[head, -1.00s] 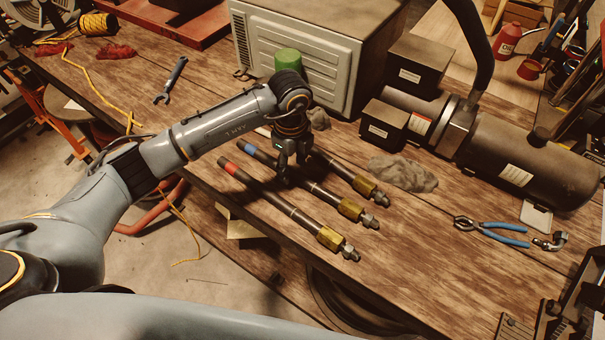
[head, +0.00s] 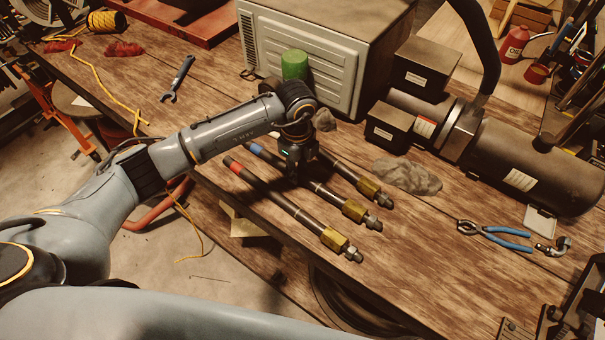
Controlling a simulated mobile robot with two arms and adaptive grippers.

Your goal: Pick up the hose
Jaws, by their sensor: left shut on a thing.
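Three dark hoses with brass ends lie side by side on the wooden bench. The nearest is the red-banded hose (head: 281,201), and the middle one is the blue-banded hose (head: 329,195). The far hose (head: 345,172) has its left part hidden behind my gripper. My left gripper (head: 293,175) points down over the middle of the group and is shut on the blue-banded hose, which still appears to lie at bench level. The fingertips are dark and partly hidden. My right gripper is out of view.
A grey rag (head: 407,175) lies right of the hoses. Behind stand a vented metal box (head: 330,65) and a green cylinder (head: 294,65). A dark motor unit (head: 520,150) and blue-handled pliers (head: 495,233) are at right. The bench in front of the pliers is clear.

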